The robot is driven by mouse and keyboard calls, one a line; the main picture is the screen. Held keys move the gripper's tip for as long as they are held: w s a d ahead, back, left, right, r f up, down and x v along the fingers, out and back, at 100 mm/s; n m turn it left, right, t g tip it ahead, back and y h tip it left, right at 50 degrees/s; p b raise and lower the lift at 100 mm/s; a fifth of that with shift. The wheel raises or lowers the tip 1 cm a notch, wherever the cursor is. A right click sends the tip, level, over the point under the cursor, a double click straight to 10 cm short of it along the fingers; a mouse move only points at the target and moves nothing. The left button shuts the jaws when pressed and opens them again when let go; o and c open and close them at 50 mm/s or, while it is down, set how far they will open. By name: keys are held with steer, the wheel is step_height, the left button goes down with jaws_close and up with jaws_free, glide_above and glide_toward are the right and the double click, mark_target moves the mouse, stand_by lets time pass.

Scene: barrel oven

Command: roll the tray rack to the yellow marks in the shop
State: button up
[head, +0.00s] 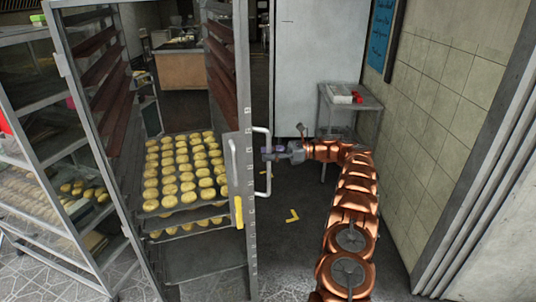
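The tray rack (248,235) is a tall metal frame close in front of me, left of centre. Trays of round golden buns (185,170) sit on its middle levels. A pale upright bar handle (268,180) stands out from its right side. My gripper (268,152), at the end of the copper arm, is level with the upper part of this handle and overlaps it in the picture. The fingers are too small to tell whether they are shut on it. A yellow corner mark (292,215) lies on the dark floor, right of the rack.
Another rack with trays (50,190) stands close at the left. A small metal side table (350,102) is against the tiled wall (440,110) at the right. A pale cabinet (315,65) stands behind.

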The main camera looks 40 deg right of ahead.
steer(key=shift+r, duration=0.1)
step_height(320, 180, up, 10)
steer(key=shift+f, duration=0.1)
stand_by(0.6)
steer(key=shift+d, duration=0.1)
